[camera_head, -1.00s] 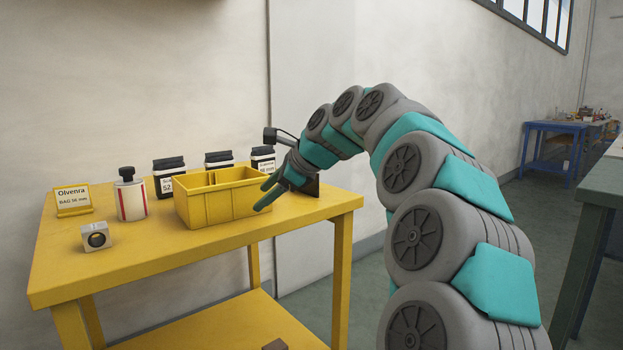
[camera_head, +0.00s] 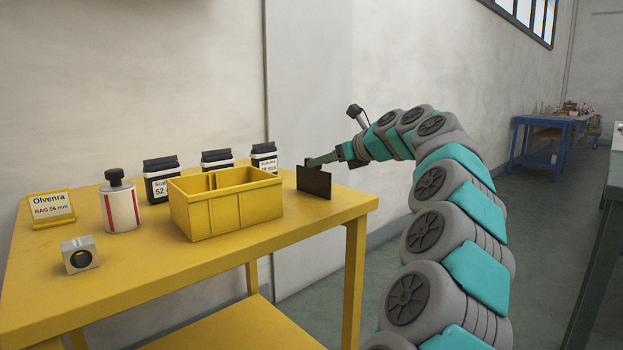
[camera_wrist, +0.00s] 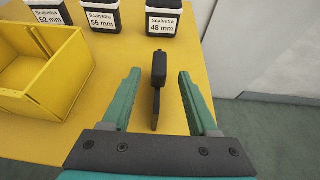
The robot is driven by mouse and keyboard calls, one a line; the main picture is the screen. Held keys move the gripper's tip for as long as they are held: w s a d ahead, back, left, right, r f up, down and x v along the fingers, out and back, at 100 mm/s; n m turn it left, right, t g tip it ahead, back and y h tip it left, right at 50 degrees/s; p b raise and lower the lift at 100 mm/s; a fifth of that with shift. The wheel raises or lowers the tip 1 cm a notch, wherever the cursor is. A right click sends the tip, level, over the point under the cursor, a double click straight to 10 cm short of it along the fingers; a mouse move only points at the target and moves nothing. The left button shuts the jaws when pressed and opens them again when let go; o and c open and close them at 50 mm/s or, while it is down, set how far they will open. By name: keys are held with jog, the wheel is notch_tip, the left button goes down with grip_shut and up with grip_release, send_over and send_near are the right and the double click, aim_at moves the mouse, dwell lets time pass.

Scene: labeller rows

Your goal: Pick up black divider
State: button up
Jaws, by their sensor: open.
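The black divider (camera_head: 314,182) is a thin dark plate standing upright on the yellow table, to the right of the yellow bin. In the wrist view the divider (camera_wrist: 156,95) shows nearly edge-on, with a thicker dark part at its upper end. My gripper (camera_head: 312,161) is at the divider, its fingers just above and behind the plate in the head view. In the wrist view my gripper (camera_wrist: 158,78) is open, with one teal finger on each side of the divider and a visible gap on both sides.
The yellow bin (camera_head: 225,212) stands left of the divider. Several black-and-white labelled containers (camera_head: 161,187) stand behind it. A red-striped bottle (camera_head: 121,208), an Olvenra sign (camera_head: 50,208) and a small block with a round hole (camera_head: 80,256) are further left. The table's (camera_head: 290,230) right edge is near the divider.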

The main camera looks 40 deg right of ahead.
aim_at(312, 169)
jog(key=x, duration=0.4)
jog(key=shift+w+a+f, duration=0.1)
jog(key=shift+w+f, duration=0.2)
grip_shut()
dwell(0.4)
